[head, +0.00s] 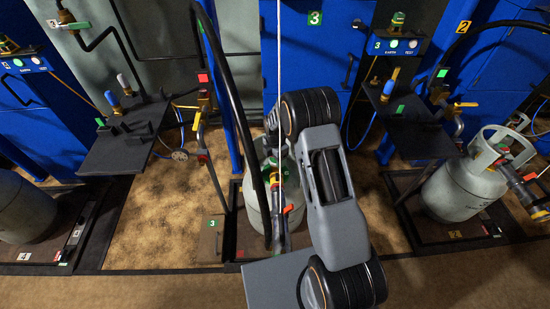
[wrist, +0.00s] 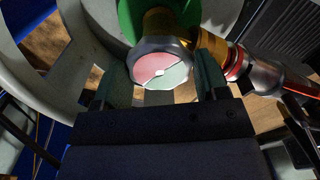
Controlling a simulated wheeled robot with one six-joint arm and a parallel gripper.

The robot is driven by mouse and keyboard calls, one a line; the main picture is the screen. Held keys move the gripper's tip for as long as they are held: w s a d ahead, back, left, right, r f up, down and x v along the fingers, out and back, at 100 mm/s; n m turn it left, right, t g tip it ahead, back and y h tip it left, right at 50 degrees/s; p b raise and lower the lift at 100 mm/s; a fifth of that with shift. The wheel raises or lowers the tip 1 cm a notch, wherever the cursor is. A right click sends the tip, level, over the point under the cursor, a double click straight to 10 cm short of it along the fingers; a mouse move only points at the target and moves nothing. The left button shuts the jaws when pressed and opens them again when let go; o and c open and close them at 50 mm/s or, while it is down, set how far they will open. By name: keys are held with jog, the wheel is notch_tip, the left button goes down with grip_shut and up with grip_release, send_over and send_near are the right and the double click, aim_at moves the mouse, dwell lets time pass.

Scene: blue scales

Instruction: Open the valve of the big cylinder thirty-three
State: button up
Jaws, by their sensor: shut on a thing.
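The grey-white cylinder (head: 254,206) stands upright in the middle of the head view, partly covered by my arm and a black hose. A green number 3 plate is beside it; no number thirty-three is readable on it. In the wrist view its pale collar (wrist: 60,95) curves around the valve. The valve knob (wrist: 163,70) is a silver faceted ring with a half red, half green face, in front of a brass and green body. My gripper (wrist: 157,78) has one finger on each side of this knob and is shut on it. In the head view my arm hides the gripper.
A coupling with a red ring (wrist: 233,65) joins the valve from the right, close to the right finger. Black shelves (head: 125,135) stand left and right of the cylinder. Another cylinder (head: 465,190) stands on the right scale. A black hose (head: 240,110) hangs beside the middle cylinder.

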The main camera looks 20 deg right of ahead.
jog(key=shift+n, duration=1.8)
jog(key=shift+w, duration=0.1)
jog(key=o, duration=0.9)
notch_tip(320, 180, up, 14)
jog(key=shift+f+p, duration=0.1)
jog(key=shift+p, duration=0.95)
